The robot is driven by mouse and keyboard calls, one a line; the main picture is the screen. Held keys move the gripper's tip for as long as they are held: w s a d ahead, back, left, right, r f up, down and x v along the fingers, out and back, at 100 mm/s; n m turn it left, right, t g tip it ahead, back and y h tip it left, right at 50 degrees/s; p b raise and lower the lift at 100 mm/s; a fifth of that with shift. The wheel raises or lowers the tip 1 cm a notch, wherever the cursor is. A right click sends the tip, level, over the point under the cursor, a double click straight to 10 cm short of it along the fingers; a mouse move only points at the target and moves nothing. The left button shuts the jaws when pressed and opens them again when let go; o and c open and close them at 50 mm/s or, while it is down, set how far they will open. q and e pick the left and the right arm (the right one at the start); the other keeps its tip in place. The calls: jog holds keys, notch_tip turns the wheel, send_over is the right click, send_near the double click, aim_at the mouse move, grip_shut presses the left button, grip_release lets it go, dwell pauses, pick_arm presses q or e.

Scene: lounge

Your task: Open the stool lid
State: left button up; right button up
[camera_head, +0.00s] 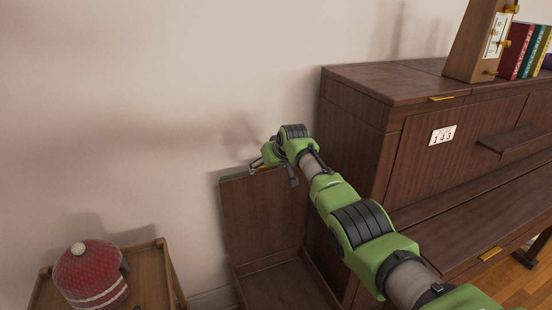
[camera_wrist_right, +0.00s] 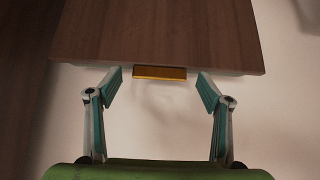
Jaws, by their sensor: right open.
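The stool (camera_head: 283,288) is a dark wooden box on the floor beside the piano, and its inside is partly visible. Its lid (camera_head: 262,218) stands raised, nearly upright, close to the wall. The lid also fills the top of the right wrist view (camera_wrist_right: 160,35), with a brass handle (camera_wrist_right: 160,72) on its edge. My right gripper (camera_head: 271,168) is at the lid's top edge. In the wrist view its two fingers (camera_wrist_right: 160,82) are spread apart to either side of the handle, with nothing held between them. My left gripper is not in view.
A brown piano (camera_head: 395,120) stands close on the right, with books (camera_head: 522,52) and a wooden metronome (camera_head: 482,40) on top. A small wooden table (camera_head: 150,268) with a red domed object (camera_head: 90,272) is at lower left. The wall is behind the lid.

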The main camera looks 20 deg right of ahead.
jog(key=v, duration=1.1)
jog(key=shift+s, duration=0.1)
dwell(0.4)
